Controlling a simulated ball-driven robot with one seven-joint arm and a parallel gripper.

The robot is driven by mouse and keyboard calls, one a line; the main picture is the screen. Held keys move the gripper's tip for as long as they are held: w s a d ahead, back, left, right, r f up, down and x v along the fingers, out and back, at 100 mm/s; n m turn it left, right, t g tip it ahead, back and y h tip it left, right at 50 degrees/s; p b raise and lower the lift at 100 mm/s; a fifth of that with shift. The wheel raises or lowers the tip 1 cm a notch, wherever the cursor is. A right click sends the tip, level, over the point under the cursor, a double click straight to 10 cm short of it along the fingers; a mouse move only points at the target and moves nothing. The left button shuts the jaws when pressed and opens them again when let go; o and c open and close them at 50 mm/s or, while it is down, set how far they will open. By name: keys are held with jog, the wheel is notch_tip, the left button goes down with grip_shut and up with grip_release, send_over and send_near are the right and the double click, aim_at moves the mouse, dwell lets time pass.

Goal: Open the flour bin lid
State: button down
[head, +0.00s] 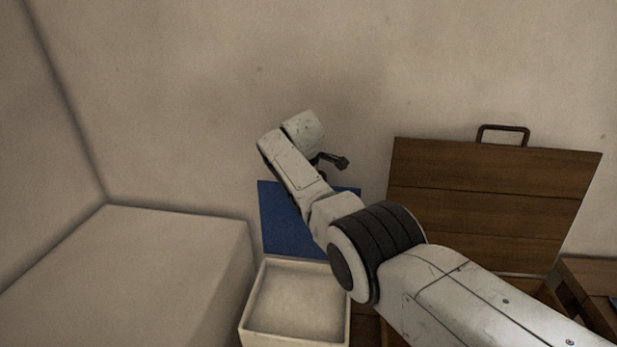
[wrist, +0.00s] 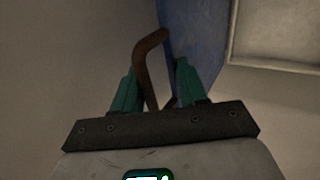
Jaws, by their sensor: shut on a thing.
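The white bin (head: 246,312) stands open, and its inside looks pale; I cannot tell whether flour is in it. Its blue lid (head: 280,222) stands raised at the back of the bin, in front of the wall. The lid also shows in the wrist view (wrist: 192,28), with the bin's rim (wrist: 275,66) at the upper right. My gripper (wrist: 157,72) is shut on the lid's brown bar handle (wrist: 150,44), which passes between its green fingers.
A wooden chest with its lid (head: 490,200) raised stands to the right, behind my arm. A large pale block (head: 130,270) fills the left. The wall (head: 200,80) is close behind the blue lid. A wooden surface (head: 590,285) is at the far right.

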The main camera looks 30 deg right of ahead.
jog(key=shift+d+f, duration=0.15)
jog(key=shift+f, duration=0.5)
jog(key=c, duration=1.1)
grip_release()
jog(key=shift+c, duration=0.3)
jog(key=shift+a+r, duration=0.3)
jog(key=shift+r, duration=0.45)
jog(key=v, duration=0.9)
jog(key=shift+s+r+b, duration=0.25)
jog(key=shift+r+b, duration=0.05)
jog(key=shift+b, duration=0.05)
